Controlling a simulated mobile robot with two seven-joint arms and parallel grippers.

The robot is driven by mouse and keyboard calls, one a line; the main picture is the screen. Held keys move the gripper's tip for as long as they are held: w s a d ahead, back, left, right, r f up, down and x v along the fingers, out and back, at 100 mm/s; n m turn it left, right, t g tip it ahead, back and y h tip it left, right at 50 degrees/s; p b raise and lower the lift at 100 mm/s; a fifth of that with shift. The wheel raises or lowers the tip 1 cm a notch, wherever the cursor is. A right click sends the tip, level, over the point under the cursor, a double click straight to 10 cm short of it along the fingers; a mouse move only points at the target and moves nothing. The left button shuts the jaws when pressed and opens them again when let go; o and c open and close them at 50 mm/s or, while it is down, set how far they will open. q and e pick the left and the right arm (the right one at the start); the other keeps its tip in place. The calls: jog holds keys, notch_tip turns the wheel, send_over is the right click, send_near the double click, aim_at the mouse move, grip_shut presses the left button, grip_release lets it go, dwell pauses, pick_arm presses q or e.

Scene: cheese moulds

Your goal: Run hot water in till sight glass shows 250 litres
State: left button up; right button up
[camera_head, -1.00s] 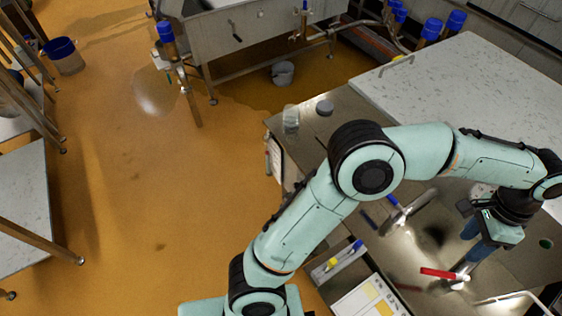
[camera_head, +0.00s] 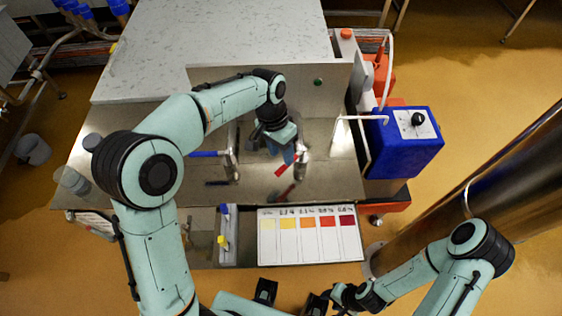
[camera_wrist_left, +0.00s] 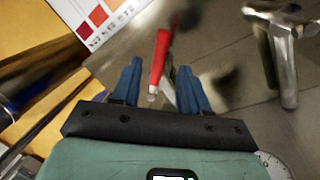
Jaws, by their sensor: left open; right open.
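A tap with a red lever (camera_head: 287,165) stands on the steel worktop (camera_head: 335,180). In the left wrist view the red lever (camera_wrist_left: 160,58) lies between and beyond my blue fingers. My left gripper (camera_head: 288,155) is open just above this tap; I cannot tell whether it touches the lever. A second tap with a blue lever (camera_head: 205,154) stands to its left, and its steel body (camera_wrist_left: 280,55) shows in the wrist view. No sight glass can be made out.
A colour chart (camera_head: 309,250) lies at the worktop's front, beside a narrow tray (camera_head: 229,252) with small blue and yellow items. A blue box with a dial (camera_head: 398,155) stands right of the worktop. A large shiny steel cylinder (camera_head: 480,190) slants across the right.

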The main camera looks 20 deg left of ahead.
pick_arm(q)
jog(key=shift+s+d+f, duration=0.1)
jog(key=shift+d+f, duration=0.1)
jog(key=shift+f, duration=0.9)
jog(key=shift+d+f, duration=0.2)
jog(key=shift+f, duration=0.9)
pick_arm(e)
jog(key=shift+s+f, duration=0.1)
jog(key=shift+f, duration=0.15)
pick_arm(q)
jog(key=shift+c, duration=0.2)
grip_shut()
